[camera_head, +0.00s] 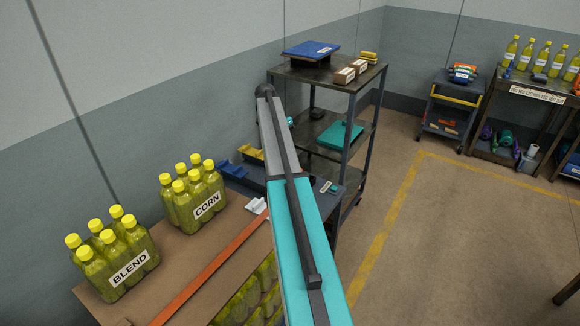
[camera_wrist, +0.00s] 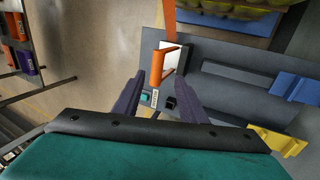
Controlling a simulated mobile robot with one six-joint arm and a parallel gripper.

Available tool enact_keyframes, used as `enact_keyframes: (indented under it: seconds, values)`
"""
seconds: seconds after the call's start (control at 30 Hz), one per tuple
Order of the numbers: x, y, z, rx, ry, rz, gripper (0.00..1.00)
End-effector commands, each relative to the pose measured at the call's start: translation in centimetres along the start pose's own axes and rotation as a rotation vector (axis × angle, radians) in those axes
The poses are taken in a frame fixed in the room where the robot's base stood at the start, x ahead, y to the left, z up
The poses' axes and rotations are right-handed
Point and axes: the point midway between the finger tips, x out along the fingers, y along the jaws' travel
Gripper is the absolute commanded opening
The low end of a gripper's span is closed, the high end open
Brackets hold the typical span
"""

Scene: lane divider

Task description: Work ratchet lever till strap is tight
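In the wrist view the orange ratchet lever (camera_wrist: 157,66) stands out from a pale ratchet body (camera_wrist: 177,52) on a dark bench. My gripper (camera_wrist: 156,84) is open, with its two dark fingers apart. The lever's near end lies just ahead of and between the fingertips; I cannot tell if they touch it. The orange strap (camera_wrist: 169,16) runs from the ratchet to the top edge. In the head view the strap (camera_head: 212,266) crosses the brown carton top to the pale ratchet (camera_head: 257,206). My arm hides my gripper and the lever there.
Bottle packs marked BLEND (camera_head: 120,253) and CORN (camera_head: 193,193) stand on the carton, left of the strap. Blue (camera_wrist: 295,87) and yellow (camera_wrist: 272,139) bins sit on the bench. A dark shelf rack (camera_head: 322,75) stands behind. Open floor (camera_head: 440,230) lies to the right.

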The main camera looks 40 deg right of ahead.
Motion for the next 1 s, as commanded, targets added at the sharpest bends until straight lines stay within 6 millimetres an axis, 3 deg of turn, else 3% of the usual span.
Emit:
enact_keyframes:
  seconds: [0.3, 0.73, 0.93, 1.0]
  values:
    - [-4.0, -0.1, -0.1, 0.0, 0.001, -0.001, 0.38]
    - [-4.8, -0.1, 0.0, 0.0, -0.001, 0.0, 0.38]
    - [-4.7, -0.1, 0.0, 0.0, -0.001, 0.0, 0.04]
    - [-4.3, 0.7, -0.7, 0.012, -0.005, 0.0, 0.0]
